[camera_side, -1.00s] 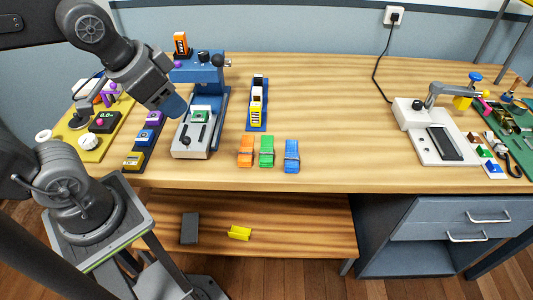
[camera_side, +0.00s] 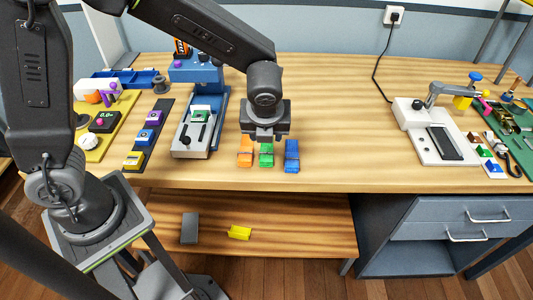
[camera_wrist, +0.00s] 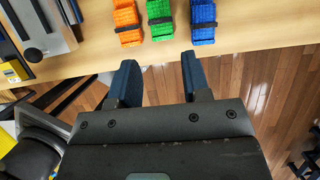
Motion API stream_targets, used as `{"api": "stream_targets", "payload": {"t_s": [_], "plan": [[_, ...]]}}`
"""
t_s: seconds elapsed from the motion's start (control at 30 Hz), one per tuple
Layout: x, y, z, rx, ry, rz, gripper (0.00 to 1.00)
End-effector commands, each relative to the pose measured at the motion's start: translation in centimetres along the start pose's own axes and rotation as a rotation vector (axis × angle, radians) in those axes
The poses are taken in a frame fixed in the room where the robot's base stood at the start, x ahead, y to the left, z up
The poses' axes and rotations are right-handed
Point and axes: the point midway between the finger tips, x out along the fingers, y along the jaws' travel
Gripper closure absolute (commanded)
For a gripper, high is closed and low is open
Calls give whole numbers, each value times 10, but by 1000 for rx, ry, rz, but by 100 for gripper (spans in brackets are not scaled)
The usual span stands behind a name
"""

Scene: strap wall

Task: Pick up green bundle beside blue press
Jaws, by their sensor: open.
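The green bundle (camera_side: 266,156) lies on the table between the orange bundle (camera_side: 245,152) and the blue bundle (camera_side: 292,156), with a dark band around it. The blue press (camera_side: 201,112) stands to their left. My gripper (camera_side: 266,138) is above the bundles and hides the far part of the green one. In the wrist view my gripper (camera_wrist: 158,72) is open and empty, its two dark fingers apart. The green bundle (camera_wrist: 160,18) shows there beyond the fingertips, roughly in line with the gap and not between the fingers.
The table's front edge (camera_side: 320,187) runs just in front of the bundles. A white device (camera_side: 435,142) stands far right. Colored blocks (camera_side: 150,137) sit on a dark strip at left. The table right of the blue bundle is clear.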

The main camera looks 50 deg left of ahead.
Motion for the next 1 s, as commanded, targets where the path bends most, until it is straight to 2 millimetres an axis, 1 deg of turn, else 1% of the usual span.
{"api": "stream_targets", "payload": {"t_s": [0.03, 0.1, 0.2, 0.3, 0.53, 0.7, 0.8, 0.9, 1.0], "plan": [[12, 2, -1, -1, 4, 6, 56], [26, 1, 0, -2, 3, 6, 56], [44, 1, 0, -3, 4, 5, 56], [57, 1, 0, -6, 3, 4, 56], [72, 1, 1, -5, 3, 3, 56], [98, 1, 4, -6, 4, 4, 56], [110, 1, 3, -6, 4, 3, 56], [116, 1, 4, -6, 3, 0, 56], [116, 0, 4, -6, 2, -2, 56]]}}
